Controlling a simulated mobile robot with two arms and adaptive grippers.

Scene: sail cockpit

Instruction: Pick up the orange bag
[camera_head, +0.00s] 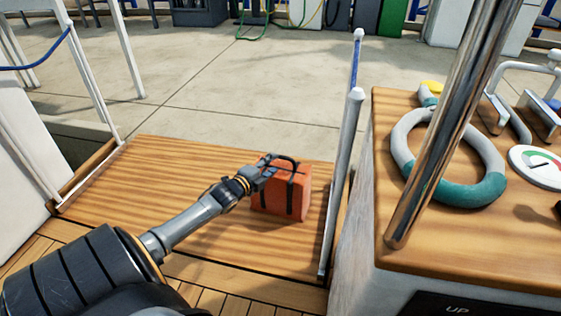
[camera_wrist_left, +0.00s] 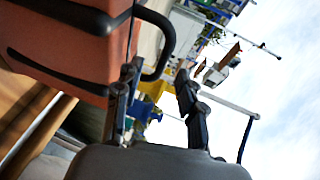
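The orange bag (camera_head: 280,198) is a boxy bag with dark straps and a black loop handle on top. It sits on the wooden deck in the middle of the head view. My left gripper (camera_head: 267,170) is at the bag's upper left, close to the handle. In the left wrist view the bag (camera_wrist_left: 65,45) fills the upper left, with its black handle (camera_wrist_left: 168,35) arching out. My left gripper's fingers (camera_wrist_left: 158,85) are apart there, with the handle's lower end near one finger. Whether they touch is unclear. My right gripper is not in view.
The wooden deck (camera_head: 130,190) is bare left of the bag. A white post (camera_head: 343,165) stands close at its right. Beyond are a wooden-topped console (camera_head: 450,240), a grey and teal ring (camera_head: 478,190) and a slanted chrome pole (camera_head: 440,150).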

